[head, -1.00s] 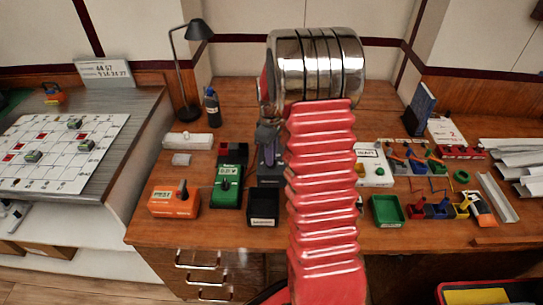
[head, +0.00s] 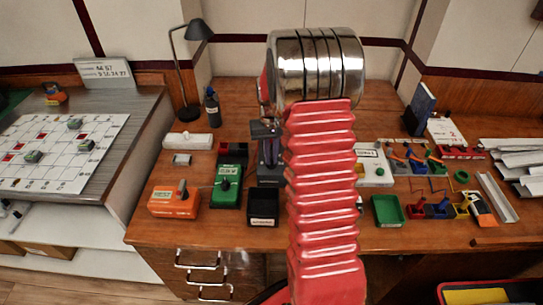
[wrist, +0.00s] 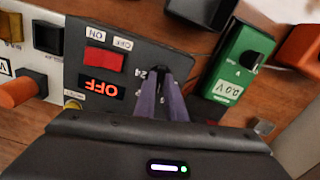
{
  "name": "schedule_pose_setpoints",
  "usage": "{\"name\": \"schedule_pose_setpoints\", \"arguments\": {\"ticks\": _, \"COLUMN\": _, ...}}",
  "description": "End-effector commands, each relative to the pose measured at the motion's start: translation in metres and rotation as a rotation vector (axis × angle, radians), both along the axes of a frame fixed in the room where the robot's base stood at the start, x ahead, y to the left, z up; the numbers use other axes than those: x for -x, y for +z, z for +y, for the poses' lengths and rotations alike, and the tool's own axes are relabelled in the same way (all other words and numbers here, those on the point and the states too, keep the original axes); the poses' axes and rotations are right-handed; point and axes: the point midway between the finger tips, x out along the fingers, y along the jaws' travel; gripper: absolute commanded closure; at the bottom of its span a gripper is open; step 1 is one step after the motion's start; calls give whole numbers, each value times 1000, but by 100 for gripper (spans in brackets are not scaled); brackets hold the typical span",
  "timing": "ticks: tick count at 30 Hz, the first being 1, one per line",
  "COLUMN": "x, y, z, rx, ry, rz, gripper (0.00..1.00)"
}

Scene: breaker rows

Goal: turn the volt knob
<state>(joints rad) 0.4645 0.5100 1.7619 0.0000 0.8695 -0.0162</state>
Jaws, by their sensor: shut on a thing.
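In the head view my gripper (head: 268,150) is over the dark unit behind the black bin, partly hidden by my red arm. The green meter (wrist: 238,62) beside it reads 0.0 V.
In the head view an orange box (head: 173,202) and the green meter (head: 227,185) stand left of the unit. A black bin (head: 264,205) is in front. A green tray (head: 388,211) and several coloured parts lie to the right. A lamp (head: 186,70) stands behind.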

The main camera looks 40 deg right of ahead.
Motion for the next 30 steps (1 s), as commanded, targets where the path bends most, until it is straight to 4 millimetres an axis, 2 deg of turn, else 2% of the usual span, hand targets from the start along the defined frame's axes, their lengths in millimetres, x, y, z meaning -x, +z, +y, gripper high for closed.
{"name": "schedule_pose_setpoints", "arguments": {"ticks": 9, "x": 0, "y": 0, "z": 0, "rx": 0, "ry": -297, "rz": 0, "gripper": 100}}
{"name": "schedule_pose_setpoints", "arguments": {"ticks": 18, "x": 0, "y": 0, "z": 0, "rx": 0, "ry": -523, "rz": 0, "gripper": 100}}
{"name": "schedule_pose_setpoints", "arguments": {"ticks": 30, "x": 0, "y": 0, "z": 0, "rx": 0, "ry": -634, "rz": 0, "gripper": 100}}
